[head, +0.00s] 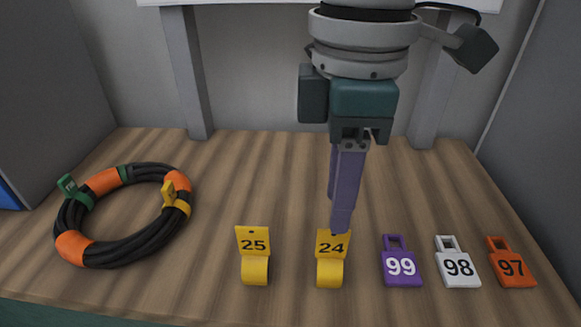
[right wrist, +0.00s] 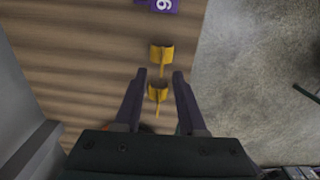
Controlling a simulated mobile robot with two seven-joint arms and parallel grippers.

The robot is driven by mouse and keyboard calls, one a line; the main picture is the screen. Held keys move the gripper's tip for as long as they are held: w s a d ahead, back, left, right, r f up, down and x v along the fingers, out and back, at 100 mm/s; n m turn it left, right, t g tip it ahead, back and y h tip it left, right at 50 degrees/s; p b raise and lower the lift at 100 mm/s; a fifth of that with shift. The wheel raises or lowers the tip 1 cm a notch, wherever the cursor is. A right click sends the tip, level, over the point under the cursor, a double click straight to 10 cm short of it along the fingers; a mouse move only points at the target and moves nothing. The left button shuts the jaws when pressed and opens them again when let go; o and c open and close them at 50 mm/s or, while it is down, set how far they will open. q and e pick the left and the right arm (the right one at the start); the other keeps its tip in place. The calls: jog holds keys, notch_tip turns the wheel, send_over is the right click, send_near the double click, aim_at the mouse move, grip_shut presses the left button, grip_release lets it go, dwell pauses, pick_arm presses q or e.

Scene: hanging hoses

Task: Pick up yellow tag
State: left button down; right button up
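Two yellow tags with curved clip bases stand on the wooden table: tag 25 (head: 253,254) and, to its right, tag 24 (head: 329,272). My right gripper (head: 341,226) points down, its fingertips overlapping the top edge of tag 24 in the head view. In the right wrist view its fingers (right wrist: 159,74) are apart with nothing gripped; tag 25 (right wrist: 158,93) appears between them and tag 24 (right wrist: 162,53) just beyond the tips. I cannot tell whether a finger touches tag 24. A third yellow tag (head: 169,193) is on the coiled hose. My left gripper is out of view.
Purple tag 99 (head: 401,268), white tag 98 (head: 457,267) and orange tag 97 (head: 510,267) lie to the right of tag 24. A black hose coil (head: 125,250) with orange bands and a green tag (head: 72,190) lies at the left. The table's back middle is clear.

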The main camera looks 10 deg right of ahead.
aim_at(331, 248)
notch_tip(331, 248, down, 6)
jog(key=shift+s+r, duration=0.1)
jog(key=shift+s, duration=0.05)
jog(key=shift+c, duration=0.3)
grip_shut()
dwell(0.4)
